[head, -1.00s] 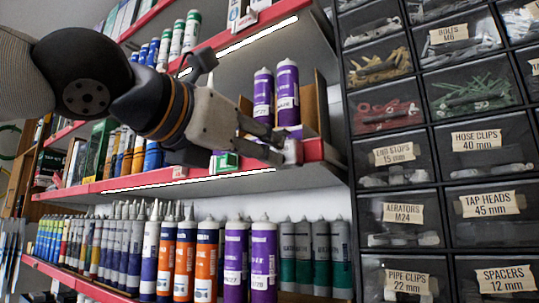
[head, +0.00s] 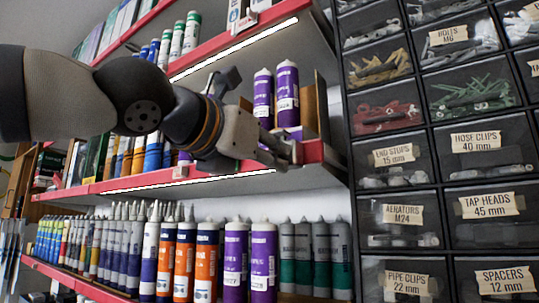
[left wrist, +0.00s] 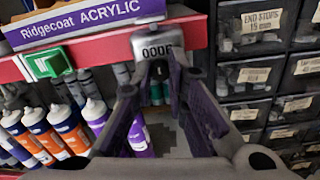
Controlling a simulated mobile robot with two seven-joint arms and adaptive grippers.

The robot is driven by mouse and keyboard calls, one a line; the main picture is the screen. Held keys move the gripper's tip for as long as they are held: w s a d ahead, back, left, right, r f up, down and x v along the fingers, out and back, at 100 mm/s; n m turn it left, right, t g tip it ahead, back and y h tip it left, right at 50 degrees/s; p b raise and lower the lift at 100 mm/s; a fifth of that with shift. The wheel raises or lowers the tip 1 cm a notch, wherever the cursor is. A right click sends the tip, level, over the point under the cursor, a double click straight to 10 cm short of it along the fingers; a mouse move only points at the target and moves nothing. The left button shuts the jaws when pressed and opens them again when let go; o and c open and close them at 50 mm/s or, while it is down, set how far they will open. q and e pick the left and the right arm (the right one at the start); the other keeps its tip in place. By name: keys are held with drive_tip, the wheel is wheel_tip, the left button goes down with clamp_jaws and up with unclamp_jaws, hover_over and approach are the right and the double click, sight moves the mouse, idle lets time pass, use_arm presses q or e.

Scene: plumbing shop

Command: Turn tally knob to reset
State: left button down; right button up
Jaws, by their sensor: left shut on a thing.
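The tally counter (left wrist: 157,45) is a pale box on the red shelf edge in the left wrist view. Its small window reads about 0006; the last digit is hard to read. Its dark knob (left wrist: 160,70) sits low on its front, between my fingertips. My left gripper (left wrist: 166,78) is shut on the knob. In the head view my left gripper (head: 290,150) reaches from the left to the shelf edge near its right end and mostly hides the counter. My right gripper is in neither view.
The red shelf edge (head: 135,181) runs under my left gripper. Purple tubes (head: 287,95) stand just above it, and more tubes (head: 263,262) fill the shelf below. Labelled drawers (head: 398,160) rise close on the right. A green-framed tag (left wrist: 48,63) is left of the counter.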

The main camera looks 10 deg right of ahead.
use_arm(q)
drive_tip(key=shift+m, duration=0.4)
drive_tip(key=shift+f+m, duration=0.2)
drive_tip(key=shift+m, duration=8.4)
drive_tip(key=c, duration=1.6)
unclamp_jaws()
drive_tip(key=shift+o, duration=0.2)
drive_tip(key=shift+r, duration=0.1)
